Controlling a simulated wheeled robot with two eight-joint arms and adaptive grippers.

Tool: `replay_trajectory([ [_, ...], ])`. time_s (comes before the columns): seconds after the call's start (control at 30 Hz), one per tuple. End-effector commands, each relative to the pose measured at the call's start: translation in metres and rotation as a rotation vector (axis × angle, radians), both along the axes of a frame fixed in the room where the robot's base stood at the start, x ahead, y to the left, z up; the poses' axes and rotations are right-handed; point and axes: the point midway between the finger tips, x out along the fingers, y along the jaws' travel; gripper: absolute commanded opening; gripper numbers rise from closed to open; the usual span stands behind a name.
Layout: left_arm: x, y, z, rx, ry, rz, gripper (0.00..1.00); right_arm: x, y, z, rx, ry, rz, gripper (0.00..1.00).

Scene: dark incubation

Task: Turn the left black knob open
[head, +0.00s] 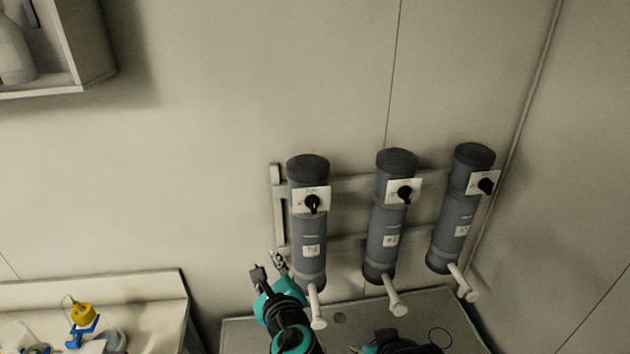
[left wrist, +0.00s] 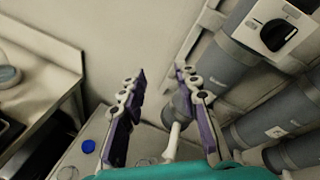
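The left black knob (head: 312,203) sits on a white plate near the top of the left grey cylinder (head: 308,235). In the left wrist view the knob (left wrist: 274,36) shows at the upper right, on its white plate. My left gripper (head: 268,267) is below and left of the knob in the head view, beside the cylinder's lower part. In the left wrist view my left gripper (left wrist: 161,73) has its two fingers spread with nothing held between them. It is apart from the knob.
Two similar cylinders with black knobs, the middle one (head: 404,194) and the right one (head: 487,186), stand to the right on a wall rack. White spouts (head: 394,298) jut from the cylinder bottoms. A bench (head: 140,296) with lab items is at lower left.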

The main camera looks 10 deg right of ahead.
Motion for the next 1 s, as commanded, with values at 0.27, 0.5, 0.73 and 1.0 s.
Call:
replay_trajectory([
  [0.27,-0.006,-0.112,0.08,0.571,-0.206,-0.247,0.32,0.0,0.0,0.038,0.0,0.0,0.0,0.4],
  [0.5,0.021,-0.115,0.081,0.602,-0.216,-0.25,0.32,0.0,0.0,0.036,0.0,0.0,0.0,0.4],
  [0.73,0.057,-0.114,0.081,0.598,-0.216,-0.249,0.32,0.0,0.0,0.036,0.0,0.0,0.0,0.4],
  [1.0,0.071,-0.115,0.081,0.597,-0.216,-0.252,0.32,0.0,0.0,0.037,0.0,0.0,0.0,0.4],
])
